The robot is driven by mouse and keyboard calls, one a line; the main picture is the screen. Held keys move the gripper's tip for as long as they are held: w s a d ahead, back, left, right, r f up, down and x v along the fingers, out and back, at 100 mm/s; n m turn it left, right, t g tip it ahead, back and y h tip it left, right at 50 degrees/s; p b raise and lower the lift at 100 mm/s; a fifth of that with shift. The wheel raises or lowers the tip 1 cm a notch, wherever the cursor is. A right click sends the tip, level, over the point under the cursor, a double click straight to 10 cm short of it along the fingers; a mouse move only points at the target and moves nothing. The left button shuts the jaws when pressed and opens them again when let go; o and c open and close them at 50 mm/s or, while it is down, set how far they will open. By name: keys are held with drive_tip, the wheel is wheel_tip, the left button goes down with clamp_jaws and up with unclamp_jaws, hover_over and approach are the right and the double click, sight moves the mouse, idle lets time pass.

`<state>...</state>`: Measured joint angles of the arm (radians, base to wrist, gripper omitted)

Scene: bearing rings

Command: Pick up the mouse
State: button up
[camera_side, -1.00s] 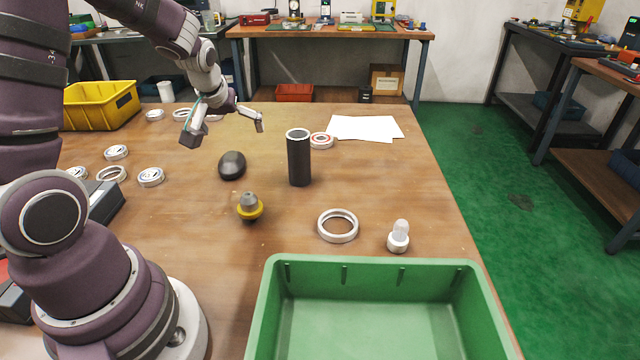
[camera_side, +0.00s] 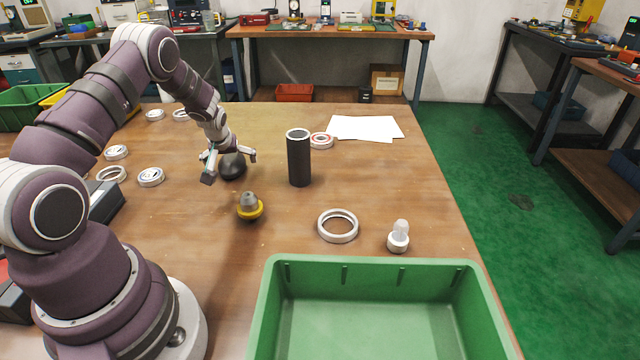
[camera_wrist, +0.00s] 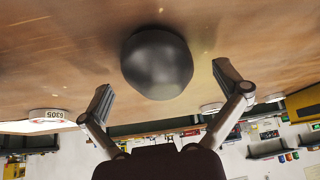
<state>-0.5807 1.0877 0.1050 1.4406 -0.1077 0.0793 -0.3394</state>
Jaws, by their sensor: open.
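The mouse (camera_side: 233,168) is a dark, rounded, smooth object lying on the wooden table, left of the black cylinder. In the side view my gripper (camera_side: 230,168) is low over it with fingers spread, partly hiding it. In the wrist view the mouse (camera_wrist: 157,63) shows whole at the top middle. The open fingers of my gripper (camera_wrist: 164,88) stand to its left and right, and no contact with it shows.
A black cylinder (camera_side: 299,160) stands to the right of the mouse. A grey-and-yellow part (camera_side: 249,207) is in front. A white ring (camera_side: 338,226), a white bulb-like part (camera_side: 398,238) and a green bin (camera_side: 380,262) are nearer the camera. Several bearing rings lie left.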

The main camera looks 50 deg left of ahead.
drive_tip(key=c, duration=1.3)
